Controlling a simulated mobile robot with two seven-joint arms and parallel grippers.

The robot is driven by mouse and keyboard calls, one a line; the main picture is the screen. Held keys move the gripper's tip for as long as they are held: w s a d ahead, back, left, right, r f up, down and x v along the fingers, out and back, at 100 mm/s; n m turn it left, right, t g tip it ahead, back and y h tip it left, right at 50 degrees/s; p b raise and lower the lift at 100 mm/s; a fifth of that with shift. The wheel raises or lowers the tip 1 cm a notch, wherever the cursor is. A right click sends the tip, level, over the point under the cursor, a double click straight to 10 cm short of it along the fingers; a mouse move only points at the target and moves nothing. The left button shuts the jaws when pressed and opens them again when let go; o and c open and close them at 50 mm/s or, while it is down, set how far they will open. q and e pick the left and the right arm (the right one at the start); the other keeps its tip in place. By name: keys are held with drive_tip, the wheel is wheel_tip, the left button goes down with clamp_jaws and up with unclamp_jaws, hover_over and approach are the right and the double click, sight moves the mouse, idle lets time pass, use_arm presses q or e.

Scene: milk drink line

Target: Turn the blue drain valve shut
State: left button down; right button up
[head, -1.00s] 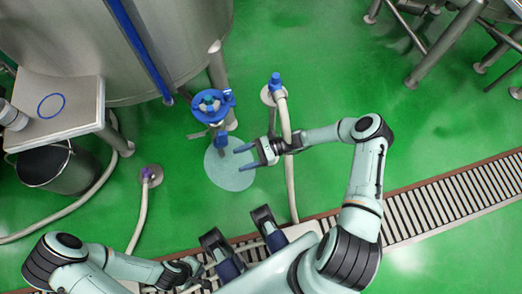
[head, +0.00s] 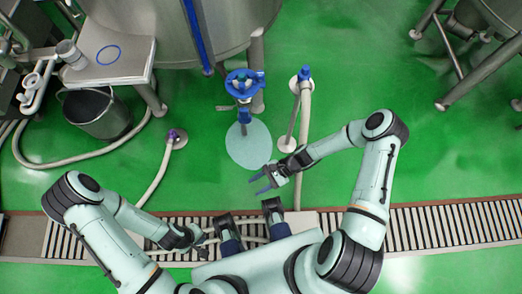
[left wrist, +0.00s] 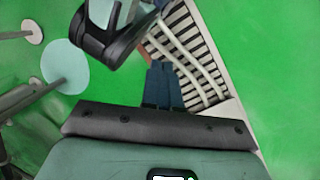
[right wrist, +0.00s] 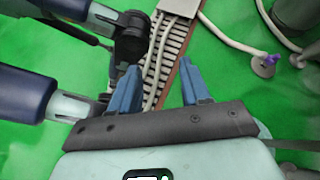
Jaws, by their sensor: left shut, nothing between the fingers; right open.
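The blue drain valve (head: 238,80) has a round handwheel and sits on the pipework at the front of the steel tank (head: 225,22). I cannot tell from its look whether it is open or shut. My right gripper (head: 255,186) is open and empty, below and apart from the valve, just past the lower edge of the pale floor disc (head: 248,145). Its spread blue fingers also show in the right wrist view (right wrist: 158,68). My left gripper (head: 204,240) is low over the floor grate, far from the valve. Its fingers are together and empty in the left wrist view (left wrist: 163,68).
A blue-topped hose fitting (head: 304,76) stands right of the valve, its pale hose running down to the grate (head: 440,222). A steel table (head: 128,62), a bucket (head: 97,112) and a purple hose fitting (head: 174,136) are at left.

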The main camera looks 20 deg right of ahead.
use_arm(q)
drive_tip(key=shift+r+p, duration=0.3)
drive_tip(key=shift+r, duration=0.15)
use_arm(e)
drive_tip(key=shift+s+n+h, duration=0.5)
drive_tip(key=shift+s, duration=0.4)
